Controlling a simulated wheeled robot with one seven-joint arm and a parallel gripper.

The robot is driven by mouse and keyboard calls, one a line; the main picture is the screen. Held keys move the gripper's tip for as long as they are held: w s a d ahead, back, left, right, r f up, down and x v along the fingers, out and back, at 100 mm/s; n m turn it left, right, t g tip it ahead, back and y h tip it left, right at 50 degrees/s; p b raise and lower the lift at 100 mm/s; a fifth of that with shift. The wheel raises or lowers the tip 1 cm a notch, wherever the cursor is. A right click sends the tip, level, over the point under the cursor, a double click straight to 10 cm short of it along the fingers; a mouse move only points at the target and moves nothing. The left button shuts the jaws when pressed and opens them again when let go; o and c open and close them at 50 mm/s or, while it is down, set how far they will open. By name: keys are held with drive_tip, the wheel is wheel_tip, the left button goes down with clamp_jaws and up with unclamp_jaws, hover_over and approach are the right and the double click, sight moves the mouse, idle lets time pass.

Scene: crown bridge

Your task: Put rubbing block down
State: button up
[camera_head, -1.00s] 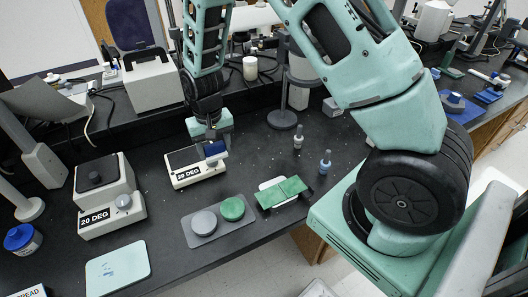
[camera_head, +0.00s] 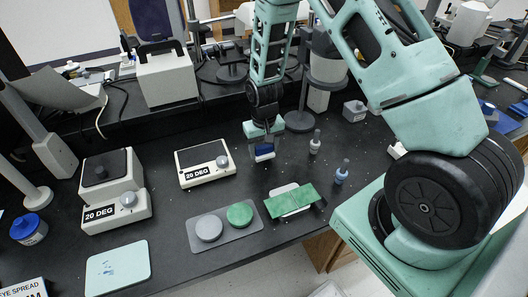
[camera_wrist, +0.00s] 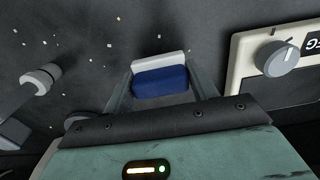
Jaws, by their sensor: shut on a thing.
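The rubbing block (camera_head: 264,151) is blue with a white layer. My gripper (camera_head: 262,143) is shut on it, over the black bench between the 20 DEG box and two small bottles. In the wrist view the block (camera_wrist: 160,82) sits between the two fingers of my gripper (camera_wrist: 160,88), its white side facing away from the palm. I cannot tell whether the block touches the bench top.
The 20 DEG box with a knob (camera_head: 206,164) stands left of the gripper. Small bottles (camera_head: 315,142) and (camera_head: 341,172) stand to the right. A green pad (camera_head: 291,200) and a grey tray with two discs (camera_head: 196,240) lie in front. Bench around the block is speckled but clear.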

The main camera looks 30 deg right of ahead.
drive_tip(key=shift+f, duration=1.1)
drive_tip(key=shift+f, duration=0.1)
drive_tip(key=o, duration=1)
